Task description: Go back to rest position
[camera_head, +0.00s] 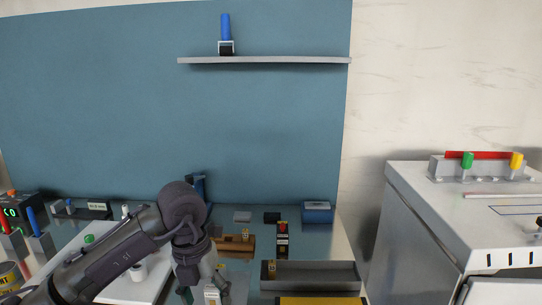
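My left arm comes in from the lower left and bends down over the workbench. My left gripper (201,291) points down at the bottom edge of the view. Its fingertips are small and partly cut off, so I cannot tell whether it is open or shut. A small whitish item (212,294) shows right at the fingers; I cannot tell whether it is held or behind them. My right gripper is not in view.
A grey tray (335,275) and a wooden holder (238,245) lie right of my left gripper. A blue box (317,212) stands at the back. A shelf (270,60) carries a blue-handled roller (226,35). A grey cabinet (415,225) stands at right.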

